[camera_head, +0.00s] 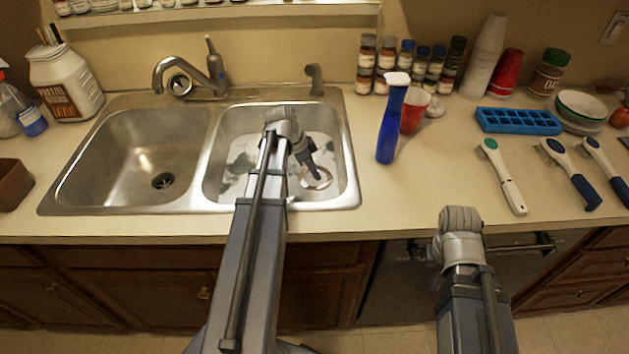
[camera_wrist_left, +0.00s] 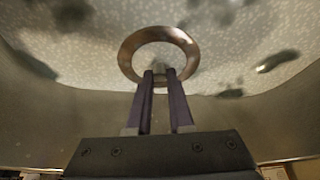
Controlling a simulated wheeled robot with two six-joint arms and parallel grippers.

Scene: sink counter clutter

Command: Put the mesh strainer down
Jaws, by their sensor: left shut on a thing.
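The mesh strainer (camera_head: 322,183) is low inside the right sink basin (camera_head: 337,133), seen as a pale round rim at my left gripper's tips. In the left wrist view it is a brownish metal ring (camera_wrist_left: 127,48) just beyond the fingertips. My left gripper (camera_head: 314,172) reaches down into the basin and is shut on the strainer. In the left wrist view its two fingers (camera_wrist_left: 161,76) are close together at the ring's near edge. I cannot tell whether the strainer touches the basin floor. My right arm stands in front of the counter edge; its gripper does not show.
The left basin (camera_head: 135,150) is empty. The faucet (camera_head: 190,75) stands behind the sink. The counter beside the right basin is partly clear.

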